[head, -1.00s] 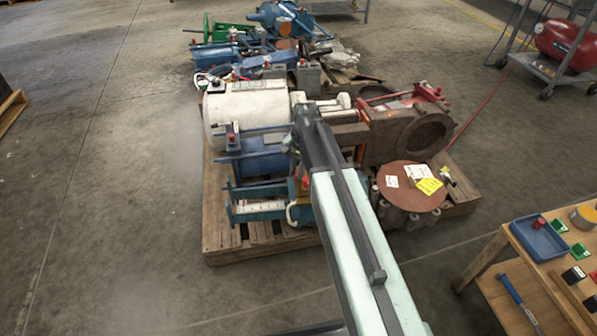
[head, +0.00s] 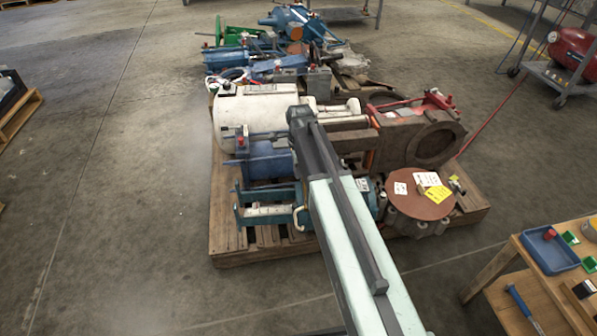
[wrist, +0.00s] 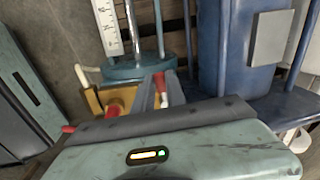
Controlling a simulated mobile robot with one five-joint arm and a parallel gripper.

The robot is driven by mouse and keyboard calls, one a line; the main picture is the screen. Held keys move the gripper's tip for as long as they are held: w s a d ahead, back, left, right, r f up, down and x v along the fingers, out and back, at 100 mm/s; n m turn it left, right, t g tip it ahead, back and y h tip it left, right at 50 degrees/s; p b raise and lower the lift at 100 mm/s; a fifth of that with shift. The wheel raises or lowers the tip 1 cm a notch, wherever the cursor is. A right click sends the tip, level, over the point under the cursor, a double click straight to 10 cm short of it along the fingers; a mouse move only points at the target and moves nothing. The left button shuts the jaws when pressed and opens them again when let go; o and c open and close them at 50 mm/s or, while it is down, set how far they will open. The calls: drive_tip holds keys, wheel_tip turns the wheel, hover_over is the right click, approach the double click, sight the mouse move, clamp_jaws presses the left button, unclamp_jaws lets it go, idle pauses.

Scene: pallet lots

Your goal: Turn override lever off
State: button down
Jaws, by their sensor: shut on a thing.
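A red lever (wrist: 159,80), which looks like the override lever, shows in the wrist view at the near end of the teal actuator (wrist: 140,72). My gripper (wrist: 163,93) is shut on the lever, its dark fingers to either side. A small white tip shows between the fingers. The lever's lower part and exact angle are hidden by the fingers and my wrist. In the head view, the teal actuator (head: 270,218) lies at the front of the near pallet. My arm covers the gripper and the lever there.
Blue equipment (wrist: 235,50) stands close to the right of the gripper. A yellow-brown block (wrist: 93,102) with a red knob sits to the left. The wooden pallet (head: 235,258) also bears a white cylinder (head: 255,110) and a round brown flange (head: 405,205). Open floor lies left.

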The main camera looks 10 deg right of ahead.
drive_tip(key=shift+w+m, duration=0.35)
drive_tip(key=shift+m, duration=0.35)
drive_tip(key=c, duration=1.4)
unclamp_jaws()
drive_tip(key=shift+o, duration=0.2)
drive_tip(key=r+p, duration=0.5)
drive_tip(key=s+r+p, duration=0.1)
drive_tip(key=r+p, duration=0.2)
drive_tip(key=shift+f, duration=0.1)
